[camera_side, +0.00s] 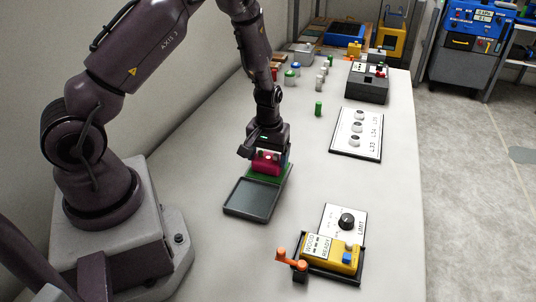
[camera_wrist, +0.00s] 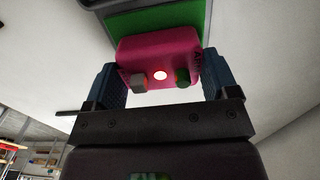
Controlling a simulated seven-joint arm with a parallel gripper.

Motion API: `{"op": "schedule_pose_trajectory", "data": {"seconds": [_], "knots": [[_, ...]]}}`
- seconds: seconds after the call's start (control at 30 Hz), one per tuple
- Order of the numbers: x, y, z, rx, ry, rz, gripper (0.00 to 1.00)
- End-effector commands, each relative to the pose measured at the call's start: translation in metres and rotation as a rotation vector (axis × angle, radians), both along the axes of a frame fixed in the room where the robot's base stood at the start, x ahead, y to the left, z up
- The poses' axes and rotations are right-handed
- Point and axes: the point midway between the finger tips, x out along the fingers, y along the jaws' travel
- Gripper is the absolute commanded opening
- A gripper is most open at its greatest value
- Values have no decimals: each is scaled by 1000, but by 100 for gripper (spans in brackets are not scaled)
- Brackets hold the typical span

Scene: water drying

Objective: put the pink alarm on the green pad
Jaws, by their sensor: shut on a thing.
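The pink alarm (camera_side: 266,162) is between the fingers of my gripper (camera_side: 268,160) in the side view. In the wrist view the pink alarm (camera_wrist: 158,56) fills the gap between the two blue fingers of my gripper (camera_wrist: 160,82), which is shut on it. A white round spot and two knobs show on the alarm's face. The green pad (camera_side: 258,178) lies under and around the alarm in the side view, partly hidden by it. The green pad (camera_wrist: 196,18) also shows behind the alarm in the wrist view. I cannot tell whether the alarm touches the pad.
A dark empty tray (camera_side: 250,199) adjoins the pad in front. A yellow device (camera_side: 333,253) with an orange lever and a dial panel (camera_side: 345,222) stand at the front right. A lamp panel (camera_side: 357,134), a green cylinder (camera_side: 318,108) and a black box (camera_side: 367,84) are farther back.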

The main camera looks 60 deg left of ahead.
Motion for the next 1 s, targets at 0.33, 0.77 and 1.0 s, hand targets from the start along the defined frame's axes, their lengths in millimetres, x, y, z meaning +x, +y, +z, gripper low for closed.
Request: {"op": "schedule_pose_trajectory", "data": {"seconds": [0.33, 0.77, 1.0], "knots": [[0, 0, -1, 0, 0, 0, 100], [1, 0, 62, 1, -6, -2, 100], [1, 0, 106, 1, -4, -2, 100]]}}
